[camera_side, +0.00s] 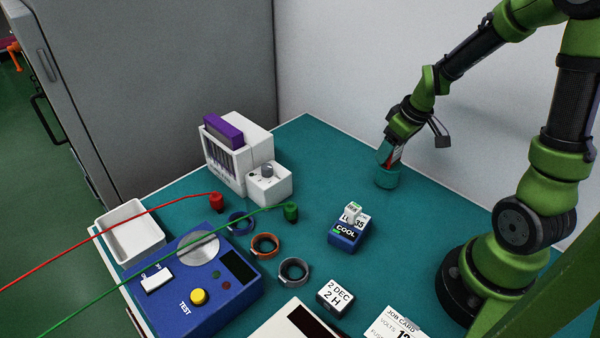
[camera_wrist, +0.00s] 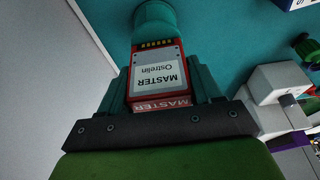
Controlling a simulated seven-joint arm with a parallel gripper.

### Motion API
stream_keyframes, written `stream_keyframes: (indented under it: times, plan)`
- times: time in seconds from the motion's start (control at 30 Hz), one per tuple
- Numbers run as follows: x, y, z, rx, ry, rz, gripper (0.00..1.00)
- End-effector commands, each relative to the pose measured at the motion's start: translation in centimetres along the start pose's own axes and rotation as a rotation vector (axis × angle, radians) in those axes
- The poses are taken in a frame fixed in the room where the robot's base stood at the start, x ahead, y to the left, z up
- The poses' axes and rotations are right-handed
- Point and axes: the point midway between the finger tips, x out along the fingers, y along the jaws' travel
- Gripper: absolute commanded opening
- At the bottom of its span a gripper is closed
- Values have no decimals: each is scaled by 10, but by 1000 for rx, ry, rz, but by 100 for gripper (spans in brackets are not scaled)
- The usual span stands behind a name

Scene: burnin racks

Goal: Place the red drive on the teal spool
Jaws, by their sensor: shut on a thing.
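The red drive (camera_wrist: 158,72) carries a white label reading MASTER Ostrelin and gold contacts at its far end. My gripper (camera_wrist: 160,82) is shut on it, one teal finger at each side. In the side view my gripper (camera_side: 391,146) is low at the back right, and a sliver of the red drive (camera_side: 388,158) shows below it. The teal spool (camera_side: 386,177) stands on the bench directly under the drive. In the wrist view the teal spool (camera_wrist: 155,18) lies just beyond the contact end. I cannot tell whether drive and spool touch.
A white rack (camera_side: 244,170) with a purple drive (camera_side: 223,131) stands at the back left. A blue test box (camera_side: 190,315), several rings and a white tray (camera_side: 132,233) lie at left. A blue COOL block (camera_side: 345,238) stands in front of the spool. The bench around the spool is clear.

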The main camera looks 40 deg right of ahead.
Motion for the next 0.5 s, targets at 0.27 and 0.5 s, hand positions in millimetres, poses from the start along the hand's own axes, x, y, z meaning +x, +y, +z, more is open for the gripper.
stream_keyframes:
  times: [0.27, 0.5]
  plan:
    - [3, 0, 1, -1, 0, 0, 31]
    - [2, 0, 0, -1, 0, 0, 89]
